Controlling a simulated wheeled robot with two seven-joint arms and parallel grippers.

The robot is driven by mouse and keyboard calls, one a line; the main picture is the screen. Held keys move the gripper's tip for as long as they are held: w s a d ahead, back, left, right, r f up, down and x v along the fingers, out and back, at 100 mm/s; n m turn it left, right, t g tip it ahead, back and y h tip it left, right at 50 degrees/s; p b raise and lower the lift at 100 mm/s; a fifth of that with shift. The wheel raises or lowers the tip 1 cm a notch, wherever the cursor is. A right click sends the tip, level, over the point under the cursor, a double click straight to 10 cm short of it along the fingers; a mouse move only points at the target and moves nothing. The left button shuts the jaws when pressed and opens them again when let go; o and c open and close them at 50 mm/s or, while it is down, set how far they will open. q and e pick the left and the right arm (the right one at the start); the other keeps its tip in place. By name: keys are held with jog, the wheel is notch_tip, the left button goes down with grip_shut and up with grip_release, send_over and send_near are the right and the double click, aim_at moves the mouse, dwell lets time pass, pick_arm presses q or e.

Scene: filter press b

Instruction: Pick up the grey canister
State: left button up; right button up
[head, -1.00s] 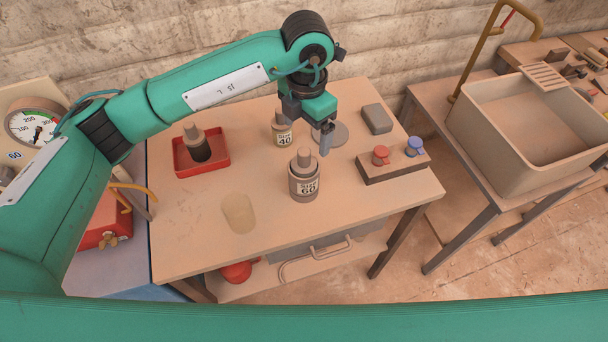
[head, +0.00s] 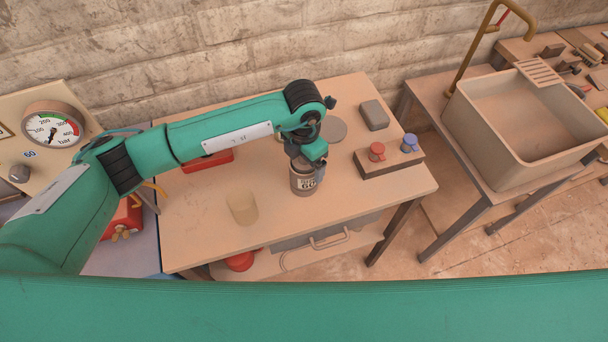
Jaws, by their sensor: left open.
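The grey canister (head: 303,183), with a pale label reading 60, stands upright on the wooden table (head: 200,240), right of its middle. My left gripper (head: 311,168) points down at the canister's top, with its open jaws at the neck and right side. One finger shows along the canister's right side. The other finger and the canister's cap are mostly hidden by the gripper, so I cannot tell whether the jaws touch it. My right gripper is not in view.
A pale yellowish cylinder (head: 242,208) stands left of the canister. A block with red and blue knobs (head: 388,163), a grey block (head: 374,115) and a round grey disc (head: 332,130) lie to the right and behind. My arm partly covers a red tray (head: 208,161).

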pick_arm(q)
jog(key=c, duration=1.7)
